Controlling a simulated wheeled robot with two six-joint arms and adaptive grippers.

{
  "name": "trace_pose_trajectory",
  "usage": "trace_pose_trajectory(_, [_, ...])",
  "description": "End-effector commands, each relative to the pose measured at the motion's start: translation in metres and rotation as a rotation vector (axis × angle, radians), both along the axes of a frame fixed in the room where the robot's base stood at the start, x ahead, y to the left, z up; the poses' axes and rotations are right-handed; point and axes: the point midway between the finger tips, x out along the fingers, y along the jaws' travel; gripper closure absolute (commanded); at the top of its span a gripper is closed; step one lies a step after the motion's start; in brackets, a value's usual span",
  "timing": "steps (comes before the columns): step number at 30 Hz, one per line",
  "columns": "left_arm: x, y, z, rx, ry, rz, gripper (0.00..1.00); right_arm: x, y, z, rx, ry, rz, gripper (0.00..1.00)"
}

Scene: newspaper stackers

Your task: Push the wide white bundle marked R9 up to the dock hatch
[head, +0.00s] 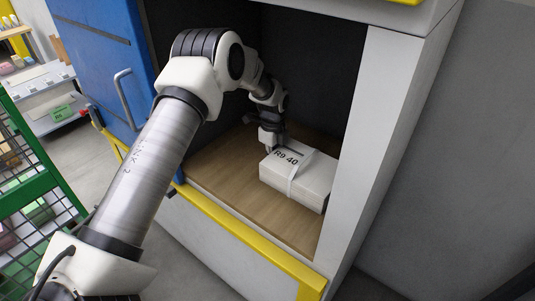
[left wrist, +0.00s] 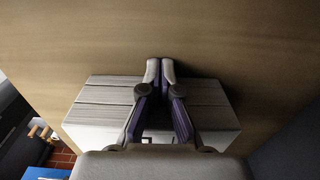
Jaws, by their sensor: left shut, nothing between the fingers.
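The white bundle marked R9 (head: 310,190) lies flat on the wooden floor of an open, dark-walled compartment. A pale strap runs over it, and its top reads "R9 40". My left arm reaches in from the left. My left gripper (head: 269,146) is at the bundle's far left end, its fingers shut and empty. In the left wrist view the shut fingers (left wrist: 160,64) point past the bundle (left wrist: 103,100), whose layered side shows on both sides of them. Whether they touch it I cannot tell. My right gripper is not in view.
The wooden floor (head: 222,180) is bare left of the bundle. A yellow edge (head: 250,237) runs along the compartment's front, and a grey wall (head: 370,130) bounds it on the right. A blue door (head: 103,50) with a handle stands at left. A green mesh rack (head: 35,195) is at far left.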

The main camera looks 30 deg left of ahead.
Motion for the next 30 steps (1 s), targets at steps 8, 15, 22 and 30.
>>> trace_pose_trajectory(8, [-0.004,-0.044,0.001,0.0,0.002,0.0,1.0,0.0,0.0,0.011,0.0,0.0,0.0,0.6])
trace_pose_trajectory(15, [-0.004,-0.044,0.0,-0.001,0.002,0.001,1.0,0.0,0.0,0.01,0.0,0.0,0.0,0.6])
trace_pose_trajectory(22, [-0.003,-0.044,0.015,-0.001,-0.001,0.0,1.0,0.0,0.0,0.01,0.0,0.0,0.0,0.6])
trace_pose_trajectory(30, [-0.003,-0.044,0.066,-0.001,0.0,0.0,1.0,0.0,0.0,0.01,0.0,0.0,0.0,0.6])
